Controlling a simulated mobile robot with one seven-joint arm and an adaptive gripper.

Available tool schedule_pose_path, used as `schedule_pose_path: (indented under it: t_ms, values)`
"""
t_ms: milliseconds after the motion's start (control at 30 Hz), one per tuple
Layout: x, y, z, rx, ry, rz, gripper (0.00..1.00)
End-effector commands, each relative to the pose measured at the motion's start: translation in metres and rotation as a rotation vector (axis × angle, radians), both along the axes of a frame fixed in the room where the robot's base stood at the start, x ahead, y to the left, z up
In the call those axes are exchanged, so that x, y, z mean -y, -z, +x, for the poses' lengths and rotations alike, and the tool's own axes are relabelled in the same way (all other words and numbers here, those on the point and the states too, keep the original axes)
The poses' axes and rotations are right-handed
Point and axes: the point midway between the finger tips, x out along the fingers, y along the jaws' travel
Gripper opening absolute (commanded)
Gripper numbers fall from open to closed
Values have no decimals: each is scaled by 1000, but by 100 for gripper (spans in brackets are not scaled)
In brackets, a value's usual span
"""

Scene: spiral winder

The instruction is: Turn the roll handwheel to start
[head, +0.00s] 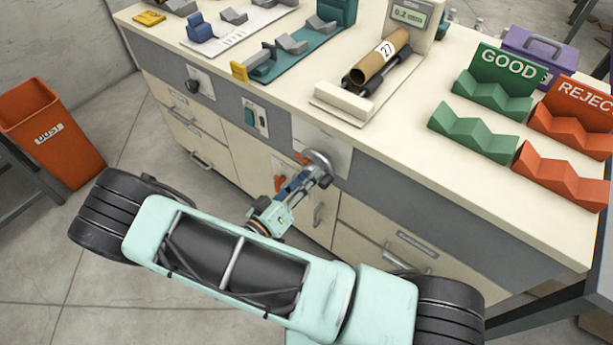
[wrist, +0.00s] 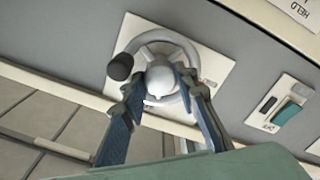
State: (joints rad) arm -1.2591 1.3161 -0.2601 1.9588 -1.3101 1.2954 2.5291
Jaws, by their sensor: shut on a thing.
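The handwheel (head: 319,158) is a grey metal wheel on a pale plate on the front of the bench. In the wrist view the wheel (wrist: 183,52) shows its round rim, a pale domed hub (wrist: 159,78) and a dark crank knob (wrist: 120,67) at the left. My gripper (head: 309,177) reaches it from the front. In the wrist view my gripper (wrist: 160,82) has its two blue fingers on either side of the hub, shut on it. The fingertips partly hide the wheel. No label naming the wheel is readable.
Left of the wheel are a green switch (head: 262,121) and a dark knob (head: 194,86). A red-orange part (head: 279,183) sits below the wheel. Drawers with handles (head: 410,248) are underneath. An orange bin (head: 50,130) stands left.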

Motion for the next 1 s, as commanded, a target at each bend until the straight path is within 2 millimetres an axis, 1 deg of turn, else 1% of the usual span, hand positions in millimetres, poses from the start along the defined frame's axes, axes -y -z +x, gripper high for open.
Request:
schedule_pose_path:
  t_ms: [33,67,267,467,667,1000]
  values:
    - [0,0,0,0,0,0,6]
    - [0,0,0,0,0,0,3]
    - [0,0,0,-7,0,-9,3]
    - [0,0,0,-50,0,-65,3]
    - [0,0,0,-138,0,-177,3]
    - [0,0,0,-335,0,-430,3]
